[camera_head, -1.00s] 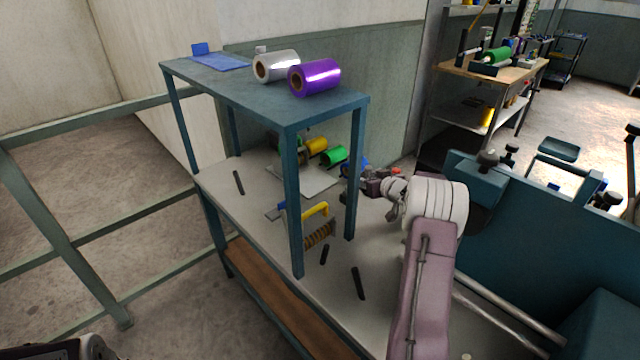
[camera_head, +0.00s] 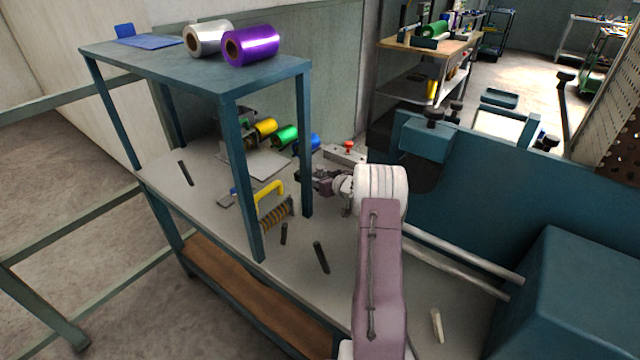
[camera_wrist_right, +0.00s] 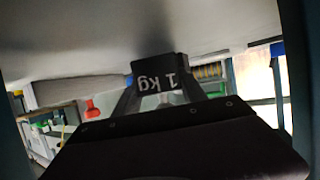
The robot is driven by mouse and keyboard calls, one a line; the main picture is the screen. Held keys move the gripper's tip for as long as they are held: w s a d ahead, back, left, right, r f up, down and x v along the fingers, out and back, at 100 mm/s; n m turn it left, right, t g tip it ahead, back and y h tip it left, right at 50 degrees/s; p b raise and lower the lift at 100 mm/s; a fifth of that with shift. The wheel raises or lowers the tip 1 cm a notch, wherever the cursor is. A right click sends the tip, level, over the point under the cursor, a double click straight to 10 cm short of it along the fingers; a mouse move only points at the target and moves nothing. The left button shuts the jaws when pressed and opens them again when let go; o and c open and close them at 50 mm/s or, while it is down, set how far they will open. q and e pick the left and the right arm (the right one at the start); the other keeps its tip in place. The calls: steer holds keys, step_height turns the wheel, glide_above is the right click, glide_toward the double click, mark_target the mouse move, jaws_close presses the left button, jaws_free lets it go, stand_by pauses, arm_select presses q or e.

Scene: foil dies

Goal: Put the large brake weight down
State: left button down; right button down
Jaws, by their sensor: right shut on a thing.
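The brake weight, a dark block marked "1 kg" (camera_wrist_right: 160,78), is between the fingers of my right gripper (camera_head: 318,180) in the right wrist view. That view is upside down, with the pale bench top (camera_wrist_right: 90,35) above the block. I cannot tell whether the block touches the bench. My left gripper is not in view.
A blue shelf frame (camera_head: 200,68) carries a silver roll (camera_head: 207,38) and a purple roll (camera_head: 251,45). A grey box with a red knob (camera_head: 345,153) stands behind my right gripper. Coloured rolls, a yellow-handled roller (camera_head: 275,212) and dark bars (camera_head: 321,257) lie nearby.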

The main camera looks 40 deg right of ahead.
steer(key=shift+w+f, duration=0.1)
steer(key=shift+f, duration=0.3)
steer(key=shift+r, duration=0.15)
steer(key=c, duration=1)
jaws_free()
steer(key=shift+f, duration=0.3)
steer(key=o, duration=0.4)
steer(key=shift+c, duration=0.2)
steer(key=shift+r, duration=0.1)
